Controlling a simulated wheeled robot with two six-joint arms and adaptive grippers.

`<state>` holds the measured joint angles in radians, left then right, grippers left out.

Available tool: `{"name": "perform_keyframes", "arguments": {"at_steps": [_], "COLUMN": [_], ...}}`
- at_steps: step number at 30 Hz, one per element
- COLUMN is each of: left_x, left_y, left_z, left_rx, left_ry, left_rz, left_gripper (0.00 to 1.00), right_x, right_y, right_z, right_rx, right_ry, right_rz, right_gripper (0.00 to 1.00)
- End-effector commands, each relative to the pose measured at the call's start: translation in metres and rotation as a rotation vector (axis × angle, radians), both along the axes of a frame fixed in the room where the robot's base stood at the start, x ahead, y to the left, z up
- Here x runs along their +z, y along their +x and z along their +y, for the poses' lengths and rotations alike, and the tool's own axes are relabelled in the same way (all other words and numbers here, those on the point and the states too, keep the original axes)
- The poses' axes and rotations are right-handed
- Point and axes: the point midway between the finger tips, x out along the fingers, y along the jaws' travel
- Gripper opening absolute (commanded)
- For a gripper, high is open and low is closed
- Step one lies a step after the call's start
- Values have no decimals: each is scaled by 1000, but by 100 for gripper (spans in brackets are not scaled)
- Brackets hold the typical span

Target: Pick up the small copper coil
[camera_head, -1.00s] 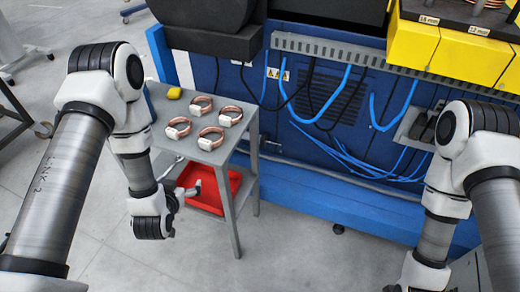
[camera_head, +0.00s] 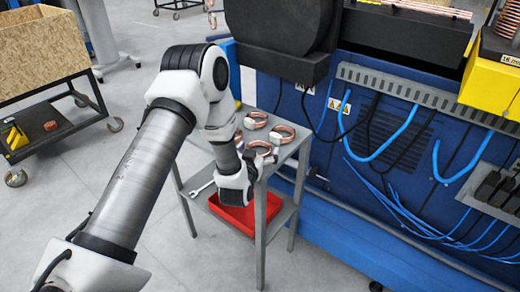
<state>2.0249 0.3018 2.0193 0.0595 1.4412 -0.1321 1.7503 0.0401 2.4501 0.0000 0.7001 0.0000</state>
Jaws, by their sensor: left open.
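Several small copper coils with white tags sit on top of a grey side table (camera_head: 301,137). A back-left coil (camera_head: 255,120), a right coil (camera_head: 283,134) and a front coil (camera_head: 263,149) show. My left arm covers the table's left part and may hide another coil. My left gripper (camera_head: 253,164) is at the table's front edge, close to the front coil. It is small and partly hidden by my wrist; it is open, with no coil seen in it. My right gripper is out of view.
A red bin (camera_head: 246,216) and a wrench-like tool (camera_head: 202,189) are on the table's lower shelf. A blue machine (camera_head: 315,208) with cables stands right of the table. A wooden-box cart (camera_head: 40,50) is at the far left. The floor between is clear.

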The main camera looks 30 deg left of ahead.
Motion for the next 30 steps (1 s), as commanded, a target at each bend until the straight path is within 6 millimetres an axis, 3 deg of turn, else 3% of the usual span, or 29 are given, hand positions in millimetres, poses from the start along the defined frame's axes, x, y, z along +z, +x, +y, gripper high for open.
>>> {"name": "perform_keyframes", "arguments": {"at_steps": [3,9,13,14,24,30], "left_x": [-2,-3,-3,-3,-2,13], "left_y": [11,12,12,12,12,12], "left_z": [4,4,4,4,4,5], "left_rx": [1,0,0,0,1,1], "left_ry": [-1,-2,-2,-2,-1,-2], "left_rz": [1,2,2,2,1,-2], "left_gripper": [100,96,50,47,47,47], "right_x": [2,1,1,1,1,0], "right_y": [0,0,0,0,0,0], "right_z": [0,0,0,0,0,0], "right_rx": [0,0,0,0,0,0], "right_ry": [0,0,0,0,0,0], "right_rz": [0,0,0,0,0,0], "right_gripper": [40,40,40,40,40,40]}}
